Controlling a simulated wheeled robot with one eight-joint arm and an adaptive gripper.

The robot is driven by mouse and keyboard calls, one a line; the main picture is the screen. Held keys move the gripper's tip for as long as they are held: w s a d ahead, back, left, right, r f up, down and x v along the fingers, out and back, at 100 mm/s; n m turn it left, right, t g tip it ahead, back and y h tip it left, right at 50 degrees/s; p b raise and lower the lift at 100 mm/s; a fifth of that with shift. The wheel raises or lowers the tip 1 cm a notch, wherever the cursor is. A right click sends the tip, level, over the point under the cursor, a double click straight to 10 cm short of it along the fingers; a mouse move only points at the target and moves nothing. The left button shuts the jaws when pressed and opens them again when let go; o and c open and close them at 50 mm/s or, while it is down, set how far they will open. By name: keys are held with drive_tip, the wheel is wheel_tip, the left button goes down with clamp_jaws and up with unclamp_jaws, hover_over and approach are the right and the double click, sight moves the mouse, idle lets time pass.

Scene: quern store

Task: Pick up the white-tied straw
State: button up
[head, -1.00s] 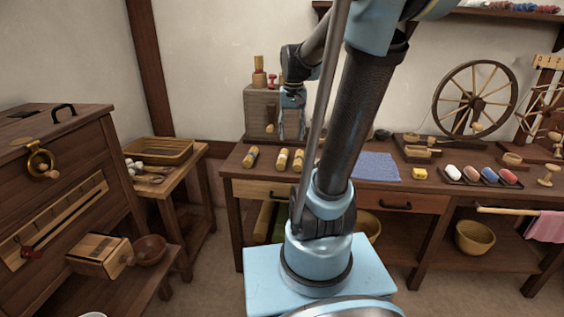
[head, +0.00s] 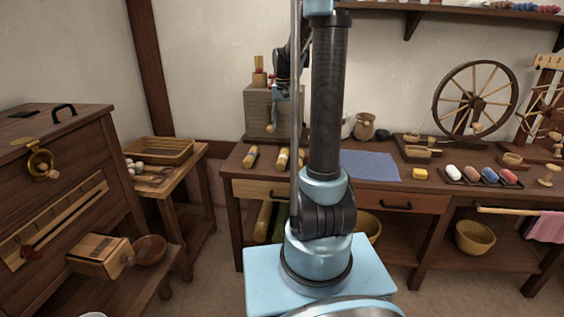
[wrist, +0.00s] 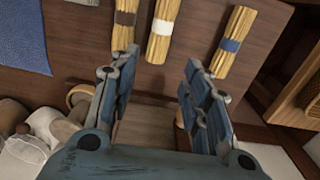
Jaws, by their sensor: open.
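Three straw bundles lie side by side on the wooden bench. The white-tied straw (wrist: 162,27) is the middle one in the wrist view, between the brown-tied straw (wrist: 124,20) and the blue-tied straw (wrist: 232,45). In the head view the white-tied straw (head: 282,158) lies just left of my arm, its tie hard to make out. My gripper (wrist: 155,70) is open and empty, with the white-tied straw beyond its fingertips and apart from them. In the head view my gripper (head: 272,128) hangs above the bundles, before a wooden box.
The wooden box (head: 257,100) stands at the back of the bench. A blue cloth (head: 369,166) lies right of the bundles. In the wrist view, pale sacks or jars (wrist: 40,125) sit at lower left and a wooden tray (wrist: 298,95) at the right.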

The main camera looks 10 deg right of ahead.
hover_over(283, 152)
drive_tip(key=f, duration=0.9)
drive_tip(key=shift+s+f, duration=0.25)
drive_tip(key=shift+f, duration=0.15)
drive_tip(key=shift+w+d+f, duration=0.1)
drive_tip(key=shift+f, duration=1.25)
drive_tip(key=shift+w+f, duration=0.1)
drive_tip(key=shift+f, duration=1.2)
drive_tip(key=c, duration=0.8)
